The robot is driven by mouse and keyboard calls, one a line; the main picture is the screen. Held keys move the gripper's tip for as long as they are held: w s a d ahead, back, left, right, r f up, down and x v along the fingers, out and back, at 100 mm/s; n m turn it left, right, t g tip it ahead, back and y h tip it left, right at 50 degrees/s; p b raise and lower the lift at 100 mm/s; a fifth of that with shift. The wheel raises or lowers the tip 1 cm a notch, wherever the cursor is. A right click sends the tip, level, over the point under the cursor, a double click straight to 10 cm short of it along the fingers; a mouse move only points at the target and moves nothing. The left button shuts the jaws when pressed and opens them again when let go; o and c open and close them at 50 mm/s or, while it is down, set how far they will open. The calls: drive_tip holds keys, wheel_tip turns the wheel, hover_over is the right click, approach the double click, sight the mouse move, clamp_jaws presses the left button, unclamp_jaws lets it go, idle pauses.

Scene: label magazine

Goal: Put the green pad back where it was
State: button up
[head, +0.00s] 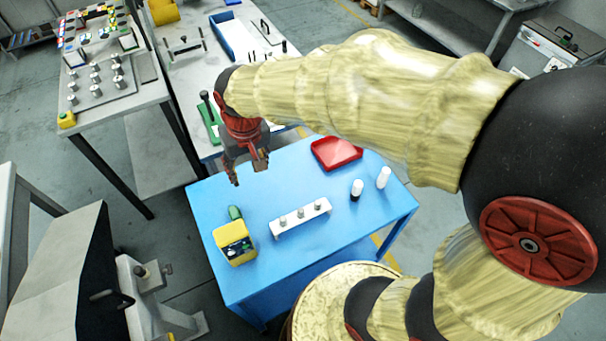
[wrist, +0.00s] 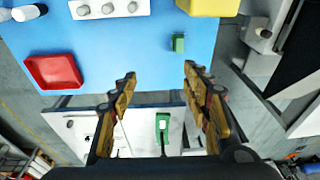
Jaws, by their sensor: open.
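A small green block (head: 235,213), which looks like the green pad, lies on the blue table (head: 300,165), beside the far side of a yellow box (head: 234,243). It also shows in the wrist view (wrist: 178,43), ahead of my fingertips and a little right of their middle. My gripper (head: 248,171) is open and empty, above the far left edge of the blue table. In the wrist view (wrist: 160,75) its two fingers are wide apart, with the table edge between them. A second green piece (head: 209,120) with a dark upright handle is on the white table behind.
A white bar with three knobs (head: 301,217) stands mid-table. A red tray (head: 336,153) and two small cylinders (head: 384,177) (head: 356,189) are to the right. The table between block and gripper is clear. A grey machine (head: 75,270) stands left.

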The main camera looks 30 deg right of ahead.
drive_tip(key=s+d+r+t, duration=0.1)
drive_tip(key=s+d+r, duration=0.2)
drive_tip(key=s, duration=0.4)
drive_tip(key=s+d+r+t, duration=0.2)
drive_tip(key=s+d+r, duration=0.2)
drive_tip(key=s+r, duration=0.2)
drive_tip(key=shift+s+d+r, duration=0.15)
drive_tip(key=shift+s+r, duration=0.15)
drive_tip(key=shift+s, duration=0.5)
wheel_tip(320, 180, down, 4)
drive_tip(key=b, duration=0.4)
